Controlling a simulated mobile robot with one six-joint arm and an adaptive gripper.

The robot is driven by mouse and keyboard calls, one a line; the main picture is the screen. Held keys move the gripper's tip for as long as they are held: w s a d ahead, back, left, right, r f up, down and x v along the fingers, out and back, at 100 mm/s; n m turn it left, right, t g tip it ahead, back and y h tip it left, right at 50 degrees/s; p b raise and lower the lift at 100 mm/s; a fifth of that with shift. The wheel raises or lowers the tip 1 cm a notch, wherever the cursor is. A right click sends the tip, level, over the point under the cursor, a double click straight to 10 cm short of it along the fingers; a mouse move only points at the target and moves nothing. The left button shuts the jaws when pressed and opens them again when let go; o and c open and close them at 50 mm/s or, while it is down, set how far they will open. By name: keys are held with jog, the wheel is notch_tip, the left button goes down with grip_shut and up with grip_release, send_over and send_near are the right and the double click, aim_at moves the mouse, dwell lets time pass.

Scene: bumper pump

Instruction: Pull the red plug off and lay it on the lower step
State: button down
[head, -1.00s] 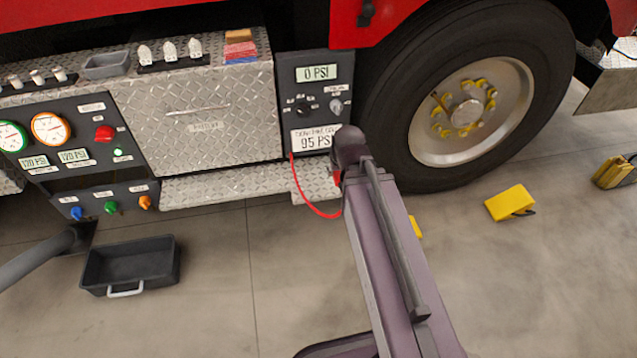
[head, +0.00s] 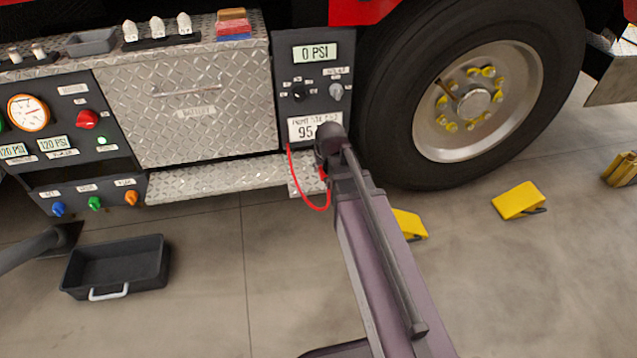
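A red cord (head: 306,199) hangs in a loop from the lower left of the pressure panel (head: 313,95), with its other end rising to the end of my arm. A small bit of red (head: 322,173) shows there, probably the red plug, mostly hidden. The lower step (head: 215,180) is a diamond-plate ledge left of the arm; its right end is partly hidden. My gripper (head: 326,165) is at the panel's lower edge, largely covered by my own wrist. I cannot see its fingers or whether they touch the plug.
A gauge panel (head: 68,120) with coloured knobs is at left. A black tray (head: 115,266) lies on the floor. The wheel (head: 465,100) stands close right of the panel, with yellow chocks (head: 518,200) on the floor. The step's visible top is clear.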

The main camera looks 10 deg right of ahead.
jog(key=w+a+f+b, duration=0.1)
jog(key=w+f+b, duration=0.3)
jog(key=f, duration=0.2)
jog(key=shift+b, duration=0.4)
jog(key=shift+w+a+f, duration=0.1)
jog(key=shift+w, duration=0.05)
jog(key=b, duration=0.3)
send_over(310, 170)
jog(key=s, duration=0.1)
jog(key=shift+s+f, duration=0.15)
jog(key=shift+f, duration=1.35)
notch_tip(310, 170, down, 3)
jog(key=b, duration=0.3)
jog(key=shift+f, duration=0.2)
jog(key=shift+c, duration=1.3)
grip_release()
